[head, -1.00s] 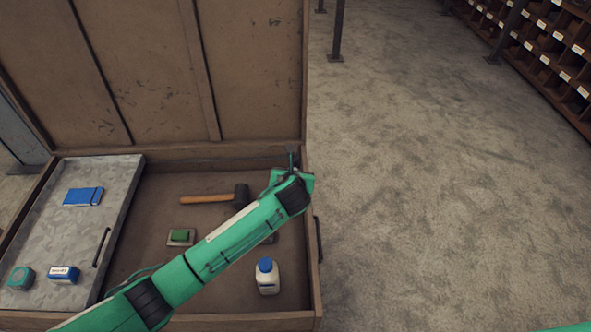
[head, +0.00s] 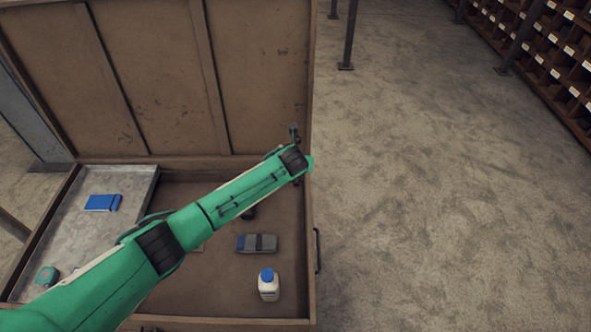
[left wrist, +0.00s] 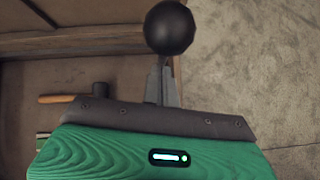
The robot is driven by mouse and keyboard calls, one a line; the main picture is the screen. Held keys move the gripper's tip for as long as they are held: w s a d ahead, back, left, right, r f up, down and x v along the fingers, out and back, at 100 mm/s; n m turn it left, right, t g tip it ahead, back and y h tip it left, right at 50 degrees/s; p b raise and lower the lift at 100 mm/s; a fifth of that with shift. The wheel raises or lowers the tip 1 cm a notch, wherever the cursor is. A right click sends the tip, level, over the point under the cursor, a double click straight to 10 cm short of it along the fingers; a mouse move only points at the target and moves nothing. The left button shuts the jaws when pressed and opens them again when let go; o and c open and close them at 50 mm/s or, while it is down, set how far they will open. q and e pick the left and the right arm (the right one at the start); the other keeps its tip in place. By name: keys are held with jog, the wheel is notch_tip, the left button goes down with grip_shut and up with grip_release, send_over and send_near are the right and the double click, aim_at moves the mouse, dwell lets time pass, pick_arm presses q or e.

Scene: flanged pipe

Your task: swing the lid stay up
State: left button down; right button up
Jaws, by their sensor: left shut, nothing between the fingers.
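A black ball knob (left wrist: 169,27), seemingly the end of the lid stay, fills the top middle of the left wrist view. It sits just beyond the tips of my left gripper (left wrist: 161,72), whose fingers are shut with nothing between them. Whether they touch the knob I cannot tell, and the stay's bar is hidden. In the head view my left gripper (head: 293,138) is a small dark shape at the lower right of the raised lid (head: 165,80), near its right edge. The open chest (head: 309,262) lies below my arm. My right gripper is not in view.
A tray (head: 138,184) holding a blue packet (head: 102,202) and a teal item (head: 47,275) lies at the chest's left. A white bottle (head: 268,288) and a grey-blue block (head: 257,243) lie on the chest floor. The floor (head: 440,190) to the right is clear.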

pick_arm(q)
jog(key=w+b, duration=0.6)
jog(key=w, duration=0.3)
jog(key=shift+w+r, duration=0.25)
jog(key=shift+w, duration=0.1)
jog(key=shift+w+r, duration=0.1)
jog(key=shift+r, duration=0.05)
jog(key=shift+r, duration=0.15)
